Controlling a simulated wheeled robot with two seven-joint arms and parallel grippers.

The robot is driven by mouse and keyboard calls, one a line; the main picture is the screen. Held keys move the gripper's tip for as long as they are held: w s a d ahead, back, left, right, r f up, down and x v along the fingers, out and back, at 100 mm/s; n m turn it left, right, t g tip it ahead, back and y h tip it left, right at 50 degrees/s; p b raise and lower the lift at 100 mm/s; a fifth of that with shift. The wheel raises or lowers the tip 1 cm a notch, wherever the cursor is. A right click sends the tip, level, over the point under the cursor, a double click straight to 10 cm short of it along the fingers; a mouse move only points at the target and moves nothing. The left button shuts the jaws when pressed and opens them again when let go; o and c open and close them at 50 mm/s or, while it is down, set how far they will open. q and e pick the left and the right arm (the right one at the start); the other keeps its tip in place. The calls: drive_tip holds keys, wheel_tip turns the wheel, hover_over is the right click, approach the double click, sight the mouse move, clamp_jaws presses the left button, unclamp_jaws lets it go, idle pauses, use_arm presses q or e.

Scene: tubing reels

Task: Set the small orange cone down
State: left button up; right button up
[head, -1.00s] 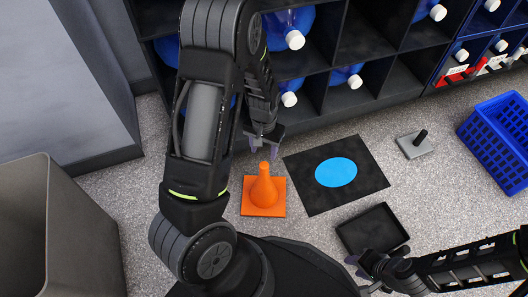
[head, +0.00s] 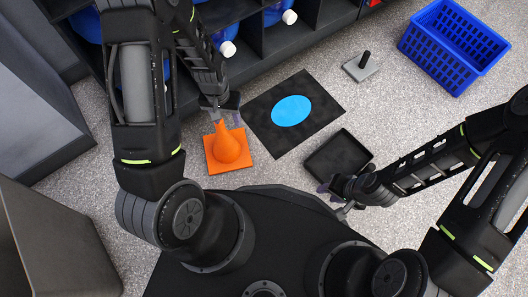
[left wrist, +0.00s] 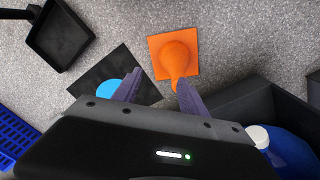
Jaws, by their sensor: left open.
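The small orange cone (head: 228,148) stands upright on its square base on the grey floor. It also shows in the left wrist view (left wrist: 176,52). My left gripper (head: 224,117) is open and empty at the cone's tip, on the shelf side. In the left wrist view its two purple fingers (left wrist: 158,94) are apart, with the tip close to one finger; contact cannot be told. A black mat (head: 262,132) with a blue disc (head: 291,110) lies flat and bare right of the cone. My right gripper (head: 334,200) is beside the black tray, its fingertips seemingly apart.
The black tray (head: 338,157) lies below the mat. A grey plate with a black post (head: 361,66) and a blue basket (head: 453,46) are further right. A dark shelf (head: 262,45) with blue bottles stands behind. A grey bin (head: 50,250) is at lower left.

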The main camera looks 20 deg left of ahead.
use_arm(q)
drive_tip(key=s+d+f+h, duration=0.1)
drive_tip(key=s+d+f, duration=0.1)
drive_tip(key=s+d, duration=0.3)
drive_tip(key=s+d+f+t+h, duration=0.1)
drive_tip(key=s+d, duration=0.5)
drive_tip(key=d, duration=0.7)
wheel_tip(320, 180, down, 2)
drive_tip(key=shift+d+f+h, duration=0.1)
drive_tip(key=shift+d+h, duration=0.2)
drive_tip(key=shift+h, duration=0.3)
